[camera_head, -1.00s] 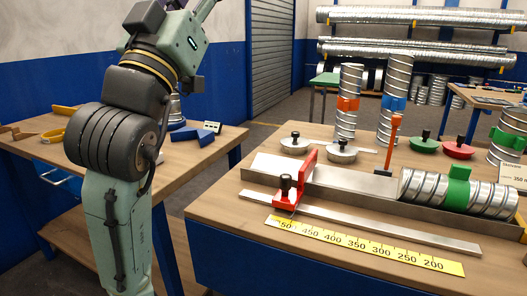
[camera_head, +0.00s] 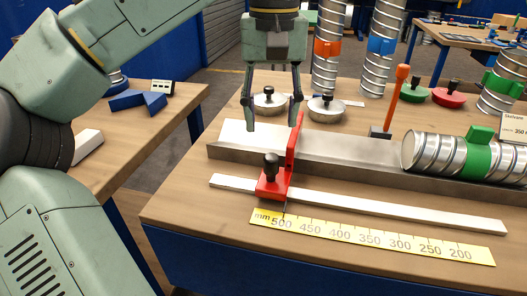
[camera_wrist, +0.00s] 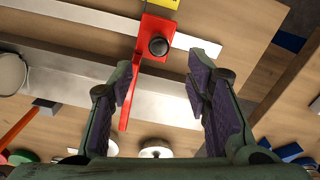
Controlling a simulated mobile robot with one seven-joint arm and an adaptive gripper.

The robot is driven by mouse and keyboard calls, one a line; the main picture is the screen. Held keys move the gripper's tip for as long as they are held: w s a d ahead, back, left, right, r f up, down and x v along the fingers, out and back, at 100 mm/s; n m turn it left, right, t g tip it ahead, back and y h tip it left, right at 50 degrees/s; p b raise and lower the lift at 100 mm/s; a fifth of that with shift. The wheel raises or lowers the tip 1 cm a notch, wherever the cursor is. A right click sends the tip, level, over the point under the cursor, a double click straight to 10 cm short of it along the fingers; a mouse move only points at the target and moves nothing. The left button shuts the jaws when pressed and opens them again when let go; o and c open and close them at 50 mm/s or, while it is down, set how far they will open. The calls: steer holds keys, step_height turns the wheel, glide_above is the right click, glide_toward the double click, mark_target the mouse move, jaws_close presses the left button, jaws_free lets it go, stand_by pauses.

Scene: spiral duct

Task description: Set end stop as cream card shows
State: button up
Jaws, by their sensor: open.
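The red end stop (camera_head: 273,184) with a black knob sits on the pale metal rail (camera_head: 360,204), its thin pointer close to the 500 mark of the yellow millimetre scale (camera_head: 370,238). Its tall red plate stands across the metal trough (camera_head: 350,165). The cream card (camera_head: 515,128) at the right edge is cut off; "350" shows on it. My gripper (camera_head: 270,118) is open and empty, pointing down above the trough, behind the end stop. In the wrist view the end stop (camera_wrist: 157,35) lies beyond and between my open fingertips (camera_wrist: 163,72).
A spiral duct with a green collar (camera_head: 478,157) lies in the trough's right part. An orange-handled tool (camera_head: 395,100) stands behind the trough. Grey lidded caps (camera_head: 325,108), red and green caps and upright ducts stand further back. The bench front is clear around the scale.

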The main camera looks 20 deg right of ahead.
mark_target(272, 156)
step_height(272, 156, down, 10)
steer(key=shift+d+r, duration=0.1)
steer(key=shift+r, duration=0.05)
stand_by(0.3)
jaws_close()
stand_by(0.4)
